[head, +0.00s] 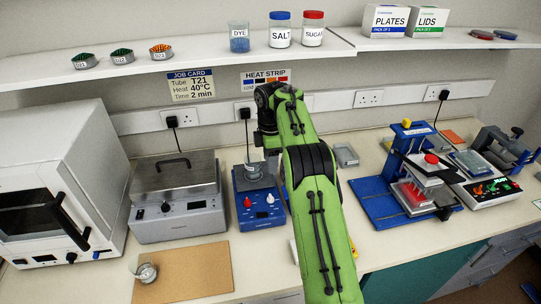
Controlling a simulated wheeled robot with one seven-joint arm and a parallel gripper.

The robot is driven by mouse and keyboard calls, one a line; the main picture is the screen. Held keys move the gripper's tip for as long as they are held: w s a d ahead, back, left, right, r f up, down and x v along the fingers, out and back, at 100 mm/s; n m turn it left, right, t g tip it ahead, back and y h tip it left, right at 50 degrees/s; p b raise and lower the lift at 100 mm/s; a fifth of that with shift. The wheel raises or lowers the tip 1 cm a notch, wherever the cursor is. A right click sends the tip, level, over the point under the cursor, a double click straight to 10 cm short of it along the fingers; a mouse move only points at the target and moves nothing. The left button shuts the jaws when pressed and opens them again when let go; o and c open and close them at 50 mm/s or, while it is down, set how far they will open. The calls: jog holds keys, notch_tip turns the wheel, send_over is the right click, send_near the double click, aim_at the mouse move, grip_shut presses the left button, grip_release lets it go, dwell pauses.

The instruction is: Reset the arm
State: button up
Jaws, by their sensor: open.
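My green and black arm reaches up from the bottom of the head view, over the bench. Its black wrist bends down near the wall, and my gripper (271,158) is partly hidden behind the arm. It is open, close to the blue stirrer (259,211) and the glass beaker (254,169) on top of it. I see nothing held, but the fingertips are hard to make out. I cannot tell whether they touch the beaker.
A grey heating bath (179,219) and a white oven (55,185) stand left. A glass dish (146,272) sits on a brown board (195,277). A blue press stand (405,180) is right. A shelf (200,50) with jars (281,30) hangs above.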

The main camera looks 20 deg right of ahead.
dwell(0.4)
jog(key=s+a+r+m+t+b, duration=0.1)
jog(key=s+a+r+m+t, duration=0.1)
jog(key=s+a+r+m, duration=0.4)
jog(key=s+a+r+m+t, duration=0.1)
jog(key=s+a+r+m, duration=0.15)
jog(key=s+r, duration=0.65)
jog(key=s+a+f+m+t, duration=0.1)
jog(key=s+f+m, duration=0.2)
jog(key=s, duration=0.7)
jog(key=s+a+f+m+t, duration=0.1)
jog(key=s+f+m, duration=0.2)
jog(key=s, duration=0.8)
jog(key=shift+s+a+f+m+t+b, duration=0.25)
jog(key=shift+a+m+t+b, duration=0.15)
jog(key=shift+m, duration=0.25)
jog(key=shift+s+r, duration=0.1)
